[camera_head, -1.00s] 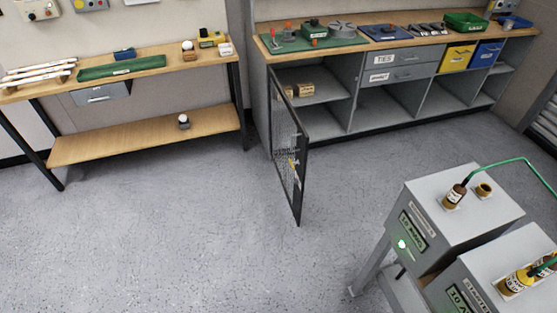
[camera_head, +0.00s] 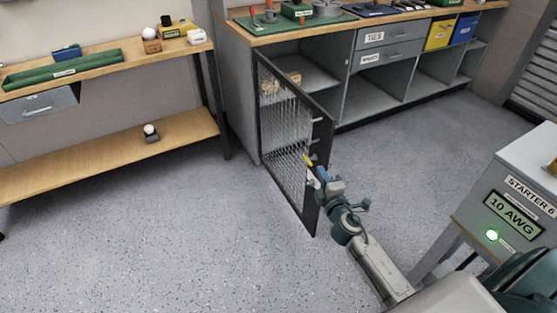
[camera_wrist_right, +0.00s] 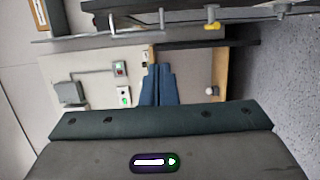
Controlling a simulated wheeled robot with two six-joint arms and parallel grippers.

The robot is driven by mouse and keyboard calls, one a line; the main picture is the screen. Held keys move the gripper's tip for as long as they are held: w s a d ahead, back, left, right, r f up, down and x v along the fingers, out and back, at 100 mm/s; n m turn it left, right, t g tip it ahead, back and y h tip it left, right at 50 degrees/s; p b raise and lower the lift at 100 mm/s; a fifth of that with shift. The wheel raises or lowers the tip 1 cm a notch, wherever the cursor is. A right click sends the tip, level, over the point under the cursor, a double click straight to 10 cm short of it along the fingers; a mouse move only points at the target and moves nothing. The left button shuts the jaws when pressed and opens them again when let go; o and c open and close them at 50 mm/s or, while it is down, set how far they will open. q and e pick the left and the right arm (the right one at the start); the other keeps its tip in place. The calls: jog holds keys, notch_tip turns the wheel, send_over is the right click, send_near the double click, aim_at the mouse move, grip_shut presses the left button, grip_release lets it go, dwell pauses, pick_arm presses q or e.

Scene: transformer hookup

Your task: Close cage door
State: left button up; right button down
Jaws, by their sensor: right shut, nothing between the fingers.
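The cage door (camera_head: 283,125) is a black-framed wire mesh panel. It stands open, swung out from the left end of the grey cabinet. A yellow piece (camera_head: 309,159) and small metal fittings show at its free edge. My right gripper (camera_head: 321,174) is close to that free edge at mid height, its blue fingers shut and empty. Whether they touch the door cannot be told. In the right wrist view the blue fingers (camera_wrist_right: 157,84) are together, and the door's edge with its yellow piece (camera_wrist_right: 212,26) runs across the top. My left gripper is not in view.
The grey cabinet (camera_head: 345,98) has open bays, with small boxes (camera_head: 271,86) inside the left one. A wooden shelf bench (camera_head: 110,158) stands to the left. A grey starter unit (camera_head: 513,200) stands at the right. The floor before the door is clear.

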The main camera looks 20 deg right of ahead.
aim_at(323, 150)
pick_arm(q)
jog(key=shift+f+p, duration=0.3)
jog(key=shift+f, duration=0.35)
pick_arm(e)
jog(key=shift+w+d, duration=1)
jog(key=shift+w, duration=0.65)
jog(key=shift+w+d, duration=0.95)
jog(key=shift+w, duration=0.65)
jog(key=shift+w+d, duration=1)
jog(key=shift+w, duration=0.65)
